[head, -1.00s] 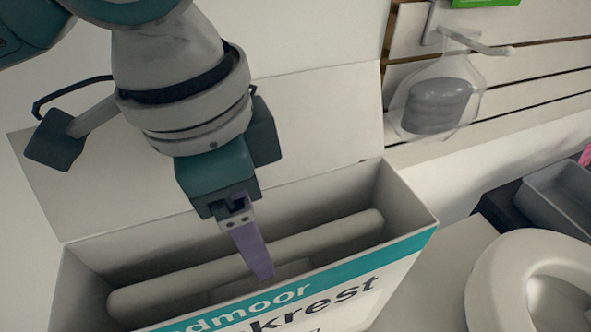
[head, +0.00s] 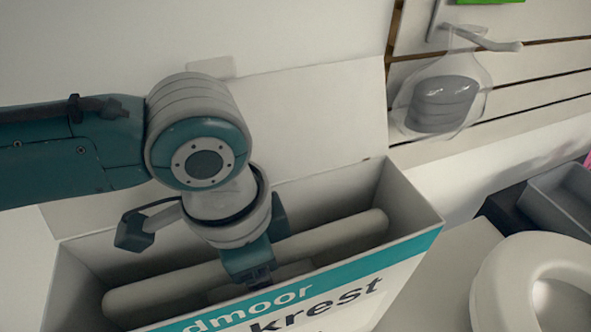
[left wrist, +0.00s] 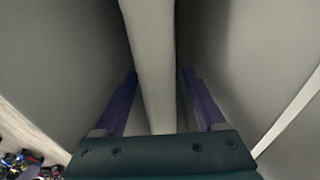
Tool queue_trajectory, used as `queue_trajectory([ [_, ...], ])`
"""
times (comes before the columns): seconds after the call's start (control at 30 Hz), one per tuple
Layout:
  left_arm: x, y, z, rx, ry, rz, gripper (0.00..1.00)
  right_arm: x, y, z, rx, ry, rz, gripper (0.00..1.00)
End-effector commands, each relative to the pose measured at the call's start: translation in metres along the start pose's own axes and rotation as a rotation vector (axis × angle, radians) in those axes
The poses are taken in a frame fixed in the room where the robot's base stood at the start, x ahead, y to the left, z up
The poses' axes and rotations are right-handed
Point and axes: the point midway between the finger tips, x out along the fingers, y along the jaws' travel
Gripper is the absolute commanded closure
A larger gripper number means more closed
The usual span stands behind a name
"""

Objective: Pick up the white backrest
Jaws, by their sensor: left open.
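The white backrest (head: 345,229) lies lengthwise inside an open carton (head: 425,243); its padded top edge shows as a long rounded bar. In the head view my left gripper (head: 260,282) reaches down into the carton at the backrest's middle, its fingers mostly hidden behind the front wall. In the left wrist view the backrest (left wrist: 150,50) runs between the two purple fingers of the open gripper (left wrist: 159,74). A gap shows at the right finger; whether the left finger touches is unclear. My right gripper is not in view.
The carton's raised lid flap (head: 310,115) stands behind my arm. A bagged grey item (head: 445,103) hangs on a wall hook at the upper right. A white ring-shaped seat (head: 535,285) and a grey bin (head: 562,195) are to the right.

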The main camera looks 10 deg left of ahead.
Motion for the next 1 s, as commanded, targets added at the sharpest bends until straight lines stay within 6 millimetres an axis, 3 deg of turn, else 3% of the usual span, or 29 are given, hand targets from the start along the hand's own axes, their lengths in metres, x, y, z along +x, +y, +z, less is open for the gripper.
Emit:
queue_trajectory([
  [0.1, -0.0004, 0.0000, -0.0001, 0.000, 0.000, 0.000, 0.30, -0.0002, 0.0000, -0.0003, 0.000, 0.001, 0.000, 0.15],
  [0.73, -0.0008, -0.0003, -0.0002, -0.001, 0.000, 0.000, 1.00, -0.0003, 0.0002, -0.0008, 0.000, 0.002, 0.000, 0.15],
  [1.0, -0.0009, -0.0003, -0.0002, -0.001, 0.000, 0.000, 1.00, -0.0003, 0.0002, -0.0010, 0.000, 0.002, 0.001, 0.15],
])
